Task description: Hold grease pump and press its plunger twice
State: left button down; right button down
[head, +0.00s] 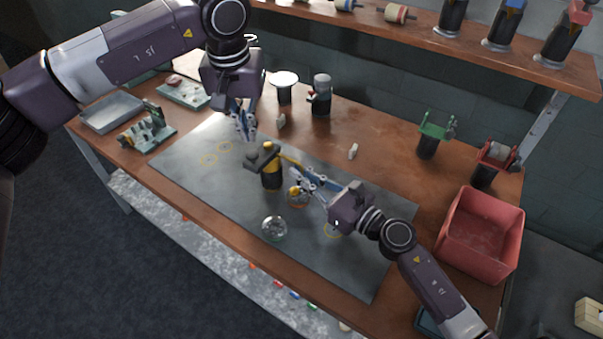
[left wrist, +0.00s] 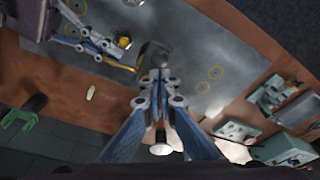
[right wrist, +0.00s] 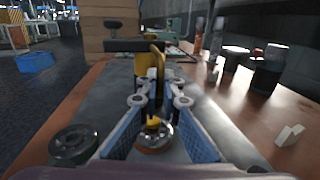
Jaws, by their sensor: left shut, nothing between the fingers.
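The grease pump has a dark body (head: 271,179) with yellow parts and a black top (head: 258,158); it stands upright on the grey mat. A yellow arm slants from its top to the right. My left gripper (head: 248,138) is shut and empty, pointing down just above and behind the black top, which shows beyond its fingertips in the left wrist view (left wrist: 156,53). My right gripper (head: 297,172) reaches in from the right, fingertips at the yellow part (right wrist: 153,62). Its fingers are close together; whether they grip the pump is unclear.
A small round pot with a yellow knob (head: 296,191) sits below my right gripper. A glass dish (head: 274,228) stands nearer the front. The grey mat (head: 190,172) is clear at left. A red bin (head: 482,233) stands at right; dark containers (head: 320,95) stand behind.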

pick_arm(q)
jog(key=shift+r, duration=1.25)
jog(key=shift+r, duration=0.1)
notch_tip(320, 180, up, 12)
send_over(252, 154)
jog(key=s, duration=0.2)
jog(key=shift+s+a+f, duration=0.15)
jog(key=shift+f, duration=0.05)
pick_arm(e)
jog(key=c, duration=2.1)
grip_release()
jog(key=shift+s+d, duration=0.1)
jog(key=v, duration=1.1)
jog(key=shift+s+d, duration=0.25)
jog(key=shift+s, duration=0.05)
